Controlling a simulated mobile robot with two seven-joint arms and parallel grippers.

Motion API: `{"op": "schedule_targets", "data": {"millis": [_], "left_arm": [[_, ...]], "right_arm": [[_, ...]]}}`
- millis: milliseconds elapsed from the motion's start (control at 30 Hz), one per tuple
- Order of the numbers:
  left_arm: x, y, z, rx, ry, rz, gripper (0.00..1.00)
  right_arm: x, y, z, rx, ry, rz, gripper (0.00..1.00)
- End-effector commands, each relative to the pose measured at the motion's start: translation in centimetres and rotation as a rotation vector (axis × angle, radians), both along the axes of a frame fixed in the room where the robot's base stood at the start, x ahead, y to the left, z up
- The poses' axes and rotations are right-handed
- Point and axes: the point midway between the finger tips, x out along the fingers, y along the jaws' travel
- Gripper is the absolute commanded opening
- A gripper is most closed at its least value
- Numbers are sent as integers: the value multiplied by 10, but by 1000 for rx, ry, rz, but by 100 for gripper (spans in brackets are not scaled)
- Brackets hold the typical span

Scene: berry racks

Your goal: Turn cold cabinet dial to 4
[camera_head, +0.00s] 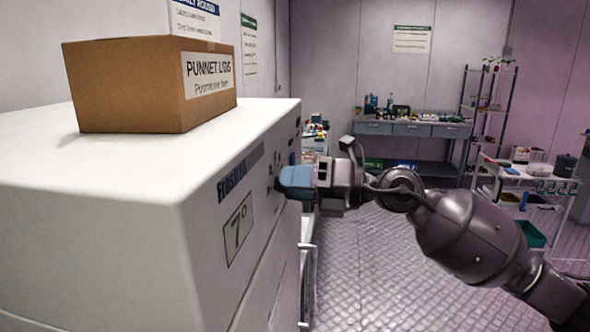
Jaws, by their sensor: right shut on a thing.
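The white cold cabinet (145,240) fills the left of the head view, its front face turned to the right and seen at a steep angle. A panel on that face reads 7° (238,230). My right gripper (280,181) reaches in from the right and is shut at the upper part of the front face, on what appears to be the dial. Its blue fingertips and the angle hide the dial, so its setting cannot be read. My left gripper is not in view.
A cardboard box (120,85) labelled punnet lids stands on the cabinet top. A workbench (390,129) with drawers is at the back wall, with a shelf rack (487,105) and a white cart (525,171) to its right. The floor (365,270) before the cabinet is clear.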

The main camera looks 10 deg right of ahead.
Motion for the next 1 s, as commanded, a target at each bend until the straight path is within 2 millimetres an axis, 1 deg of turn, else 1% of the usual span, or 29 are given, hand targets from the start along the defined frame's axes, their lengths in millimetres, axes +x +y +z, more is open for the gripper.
{"op": "schedule_targets", "data": {"millis": [133,567,600,767,1000], "left_arm": [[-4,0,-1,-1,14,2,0],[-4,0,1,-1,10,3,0],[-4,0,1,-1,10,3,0],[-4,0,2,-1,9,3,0],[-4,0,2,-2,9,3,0]], "right_arm": [[0,0,0,11,29,-1,7],[0,0,0,15,39,-1,7],[0,0,0,15,38,-1,33],[0,0,0,16,38,0,57],[0,0,0,16,38,0,57]]}}
